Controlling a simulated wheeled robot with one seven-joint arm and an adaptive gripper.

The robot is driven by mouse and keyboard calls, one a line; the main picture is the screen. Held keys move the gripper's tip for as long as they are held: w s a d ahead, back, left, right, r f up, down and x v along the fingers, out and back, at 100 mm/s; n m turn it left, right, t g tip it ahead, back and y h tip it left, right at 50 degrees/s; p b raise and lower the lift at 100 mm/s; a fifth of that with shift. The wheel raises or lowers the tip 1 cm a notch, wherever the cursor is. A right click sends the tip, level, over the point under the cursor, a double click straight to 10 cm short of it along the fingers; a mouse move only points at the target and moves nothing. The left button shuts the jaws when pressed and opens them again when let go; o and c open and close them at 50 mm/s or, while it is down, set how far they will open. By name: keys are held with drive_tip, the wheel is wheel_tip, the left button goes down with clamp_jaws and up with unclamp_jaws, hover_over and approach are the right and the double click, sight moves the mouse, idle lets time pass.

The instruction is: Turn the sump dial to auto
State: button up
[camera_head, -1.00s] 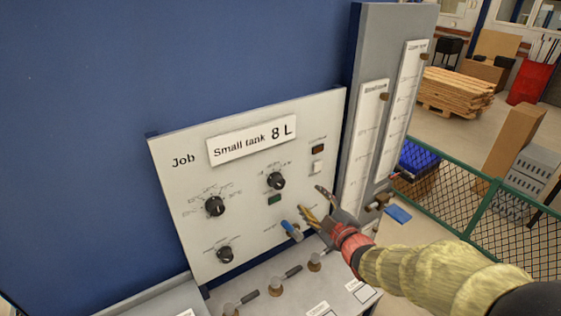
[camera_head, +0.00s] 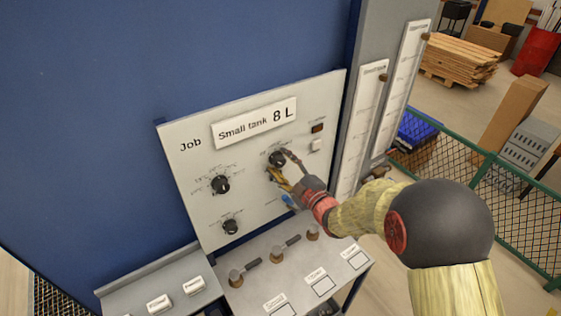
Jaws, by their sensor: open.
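The upright white panel (camera_head: 190,150) carries several black dials: one at upper right (camera_head: 277,158), one at left (camera_head: 220,185) and one at lower left (camera_head: 230,227). The print around them is too small to read, so I cannot tell which is the sump dial. My gripper (camera_head: 281,164) is open at the upper right dial, with one finger at its right and the other below it. I cannot tell whether the fingers touch it. A blue handle (camera_head: 288,201) below is partly hidden by my gripper.
Below the panel, a sloped console has several levers (camera_head: 246,270) and labelled plates. A grey column (camera_head: 383,60) with white gauges stands right of the panel. A green mesh fence (camera_head: 470,165) is farther right.

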drive_tip(key=shift+w+a, duration=0.2)
drive_tip(key=shift+w, duration=0.05)
drive_tip(key=shift+c, duration=0.4)
drive_tip(key=c, duration=1.1)
drive_tip(key=shift+o, duration=0.2)
drive_tip(key=shift+f, duration=0.1)
drive_tip(key=m+b, duration=0.3)
drive_tip(key=shift+f+m+b, duration=0.1)
drive_tip(key=shift+m+b, duration=0.2)
drive_tip(key=shift+b, duration=0.05)
drive_tip(key=m+b, duration=0.2)
drive_tip(key=m, duration=0.2)
drive_tip(key=shift+m, duration=0.7)
